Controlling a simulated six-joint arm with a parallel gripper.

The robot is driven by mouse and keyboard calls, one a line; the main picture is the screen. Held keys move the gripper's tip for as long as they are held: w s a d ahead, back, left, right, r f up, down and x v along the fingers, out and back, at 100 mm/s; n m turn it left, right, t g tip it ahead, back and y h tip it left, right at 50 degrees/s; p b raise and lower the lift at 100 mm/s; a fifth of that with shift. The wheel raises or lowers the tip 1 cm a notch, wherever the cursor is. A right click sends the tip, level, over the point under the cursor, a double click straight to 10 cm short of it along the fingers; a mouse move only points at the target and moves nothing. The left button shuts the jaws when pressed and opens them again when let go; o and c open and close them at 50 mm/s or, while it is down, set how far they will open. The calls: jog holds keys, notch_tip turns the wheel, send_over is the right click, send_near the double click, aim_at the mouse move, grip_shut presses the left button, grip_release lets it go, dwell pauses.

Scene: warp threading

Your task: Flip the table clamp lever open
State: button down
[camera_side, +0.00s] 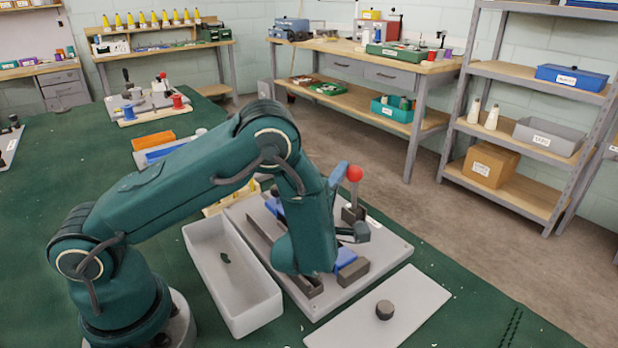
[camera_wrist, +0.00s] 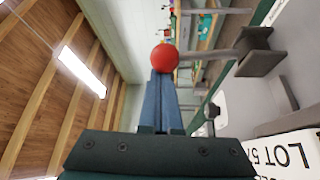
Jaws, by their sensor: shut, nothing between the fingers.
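The table clamp lever has a red ball knob (camera_side: 354,173) on a grey arm that stands roughly upright from a dark bracket (camera_side: 352,214) on the grey base plate (camera_side: 388,246). The knob also shows in the wrist view (camera_wrist: 164,58), with the lever arm running right to a dark block (camera_wrist: 262,50). My gripper (camera_side: 342,166) has blue fingers, shut with nothing between them. Its fingertips (camera_wrist: 162,76) are right at the knob, beside it in the side view; I cannot tell if they touch. My arm hides part of the plate and clamp.
A long grey tray (camera_side: 265,312) lies left of the base plate. A flat light plate with a dark knob (camera_side: 385,310) lies in front. Blue and dark blocks (camera_side: 352,269) sit on the base plate by my wrist. Orange and blue bins (camera_side: 154,140) stand behind my arm.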

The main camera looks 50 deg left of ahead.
jog(key=shift+d+r+m+t, duration=0.1)
jog(key=shift+d+m+t, duration=0.2)
jog(key=shift+d, duration=0.95)
jog(key=shift+d+f, duration=0.2)
jog(key=shift+d, duration=0.6)
jog(key=shift+d+f, duration=0.15)
jog(key=shift+d, duration=0.6)
